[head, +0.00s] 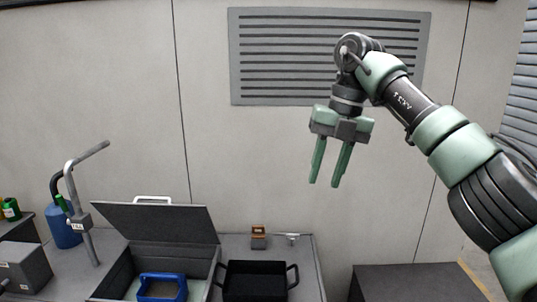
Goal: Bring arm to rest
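My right gripper (326,184) hangs in the air at the right of the middle, in front of the wall. Its two green fingers point down, apart and with nothing between them. The arm comes in from the right edge and bends over at the top. The gripper is well above the table and touches nothing. My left gripper is not in the head view.
Below stands a table with an open-lidded grey case (160,222), a blue frame (161,288) in it, and a black two-handled tray (254,281). A grey bent pipe (80,210) and blue canister (66,228) stand left. A dark box (417,283) is lower right.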

